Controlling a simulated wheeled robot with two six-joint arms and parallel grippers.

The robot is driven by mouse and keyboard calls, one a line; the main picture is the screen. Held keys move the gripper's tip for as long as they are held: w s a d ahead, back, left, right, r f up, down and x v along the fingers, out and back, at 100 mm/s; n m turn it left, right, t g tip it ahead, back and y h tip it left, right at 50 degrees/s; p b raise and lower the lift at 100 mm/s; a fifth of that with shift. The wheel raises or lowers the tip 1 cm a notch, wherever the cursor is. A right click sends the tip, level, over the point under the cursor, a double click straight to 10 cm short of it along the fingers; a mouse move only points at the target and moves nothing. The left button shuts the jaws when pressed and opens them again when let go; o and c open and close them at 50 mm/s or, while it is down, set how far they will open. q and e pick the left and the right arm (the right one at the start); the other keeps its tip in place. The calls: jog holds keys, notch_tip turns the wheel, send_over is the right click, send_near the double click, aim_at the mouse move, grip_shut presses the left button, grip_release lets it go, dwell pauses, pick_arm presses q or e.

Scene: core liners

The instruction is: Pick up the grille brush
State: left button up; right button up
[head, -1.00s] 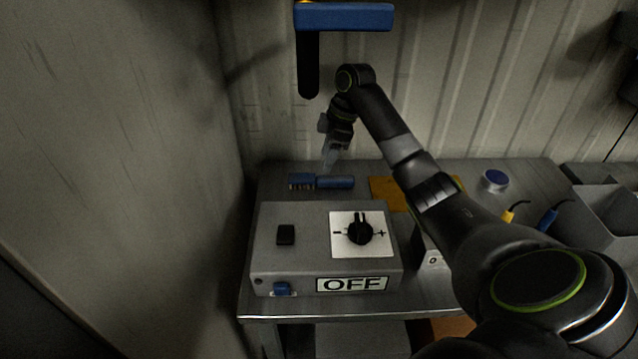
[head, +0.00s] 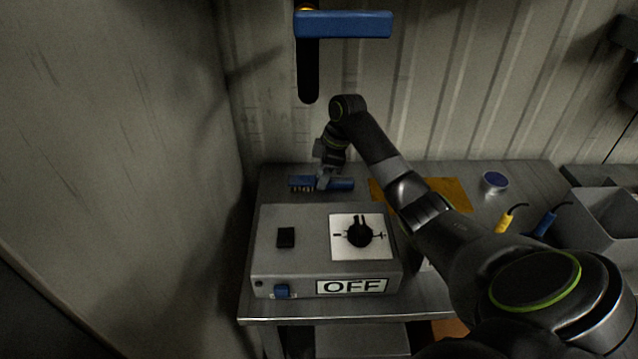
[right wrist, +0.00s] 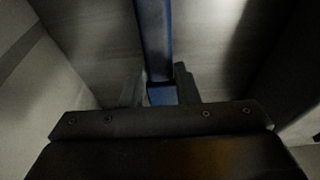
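The grille brush (head: 342,184) lies on the metal bench behind the grey control box. It is blue, with its bristles at the left end and its handle to the right. My right gripper (head: 323,183) is down at the middle of the brush, fingers pointing down. In the right wrist view the blue brush (right wrist: 154,38) runs between the two fingers of my right gripper (right wrist: 162,88). The fingers are very close to its sides; the dark picture does not show whether they press on it. My left gripper is not in view.
The control box (head: 270,270) marked OFF, with a black dial, stands in front of the brush. A blue-handled lever (head: 345,24) is on the wall above. An orange sheet (head: 450,190), a round blue-topped tin (head: 494,182) and yellow and blue plugs lie to the right.

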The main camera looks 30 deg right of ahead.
jog(key=c, duration=0.5)
jog(key=shift+r, duration=0.1)
jog(key=shift+c, duration=0.2)
notch_tip(320, 180, up, 10)
jog(key=o, duration=0.4)
jog(key=shift+c, duration=1.3)
